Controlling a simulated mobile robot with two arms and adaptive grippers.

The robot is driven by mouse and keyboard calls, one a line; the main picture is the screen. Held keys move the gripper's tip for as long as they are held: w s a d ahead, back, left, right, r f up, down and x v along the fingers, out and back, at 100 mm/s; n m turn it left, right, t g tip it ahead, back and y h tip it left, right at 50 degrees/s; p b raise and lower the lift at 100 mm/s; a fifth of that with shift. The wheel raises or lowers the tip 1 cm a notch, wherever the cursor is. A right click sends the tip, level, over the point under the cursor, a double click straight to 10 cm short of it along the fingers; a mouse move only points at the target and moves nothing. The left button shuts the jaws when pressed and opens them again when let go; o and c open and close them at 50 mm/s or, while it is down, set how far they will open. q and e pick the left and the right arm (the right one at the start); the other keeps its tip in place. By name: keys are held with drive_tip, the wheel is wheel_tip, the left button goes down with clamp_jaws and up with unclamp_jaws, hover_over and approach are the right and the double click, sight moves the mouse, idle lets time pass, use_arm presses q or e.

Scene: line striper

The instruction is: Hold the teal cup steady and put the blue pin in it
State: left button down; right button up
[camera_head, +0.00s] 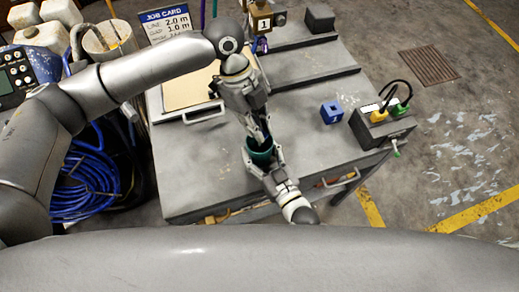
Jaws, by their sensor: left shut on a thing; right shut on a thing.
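The teal cup (261,156) stands near the front edge of the grey worktop. My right gripper (263,164) comes from the front edge and is shut on the cup, its fingers around the cup's sides. My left gripper (260,134) reaches down from above and is shut, its fingertips right over the cup's mouth. A small dark-blue bit of the blue pin (267,142) shows between the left fingertips, at the cup's opening. Most of the pin is hidden by the fingers, and I cannot tell how far it is inside the cup.
A blue block (331,112) with a hole sits right of the cup. A grey box with yellow and green plugs (380,122) is at the right edge. A job card (166,24) and tan board (189,91) are at the back left. The worktop left of the cup is clear.

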use_arm(q)
drive_tip(key=c, duration=1.4)
unclamp_jaws()
drive_tip(key=shift+o, duration=0.2)
drive_tip(key=v, duration=1.2)
use_arm(e)
drive_tip(key=o, duration=1.1)
